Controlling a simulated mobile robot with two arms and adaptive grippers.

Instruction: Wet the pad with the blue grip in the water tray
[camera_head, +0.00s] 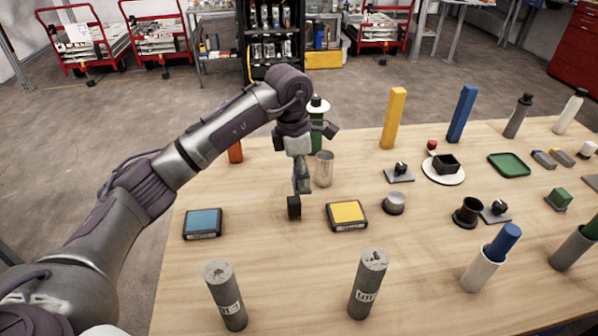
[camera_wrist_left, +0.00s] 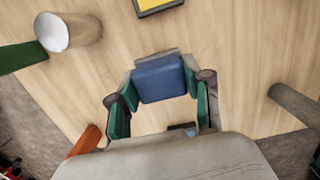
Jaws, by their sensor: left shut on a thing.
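My left gripper (camera_head: 298,192) is shut on the pad's blue grip (camera_wrist_left: 160,79), which fills the space between the fingers in the left wrist view. A thin grey edge of the pad shows past the grip. In the head view the held pad looks dark (camera_head: 294,208) and hangs between two shallow dark trays; I cannot tell its exact height. The tray with a blue surface (camera_head: 202,223), likely the water tray, lies to its left. The tray with a yellow surface (camera_head: 347,215) lies to its right and also shows in the wrist view (camera_wrist_left: 158,6). My right gripper is not in view.
A metal cup (camera_head: 324,169) and a green bottle (camera_head: 317,135) stand behind the gripper. Two grey cylinders (camera_head: 226,296) (camera_head: 368,284) stand at the front. Several small items crowd the right side. The wood between the two trays is clear.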

